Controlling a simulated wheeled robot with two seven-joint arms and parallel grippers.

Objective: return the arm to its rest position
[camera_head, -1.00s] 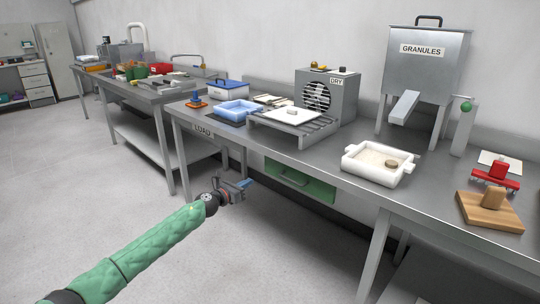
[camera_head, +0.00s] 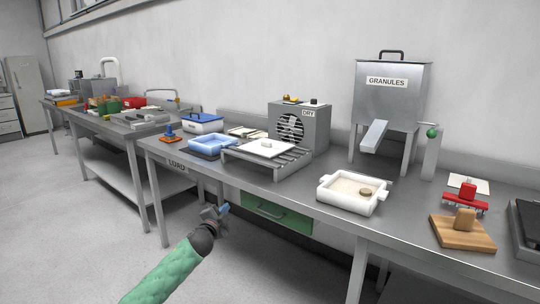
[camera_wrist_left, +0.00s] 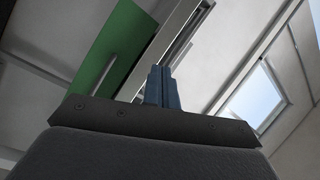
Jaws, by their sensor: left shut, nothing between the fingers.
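My left arm, in a green sleeve, comes in from the bottom left in the head view. Its gripper (camera_head: 216,212) is in front of the steel table, below the tabletop, in free air. In the left wrist view the two blue-grey fingers (camera_wrist_left: 162,87) are together with nothing between them. The green drawer front (camera_head: 276,213) under the table lies beyond the gripper; it also shows in the left wrist view (camera_wrist_left: 112,45). My right gripper is in neither view.
The floor in front is clear.

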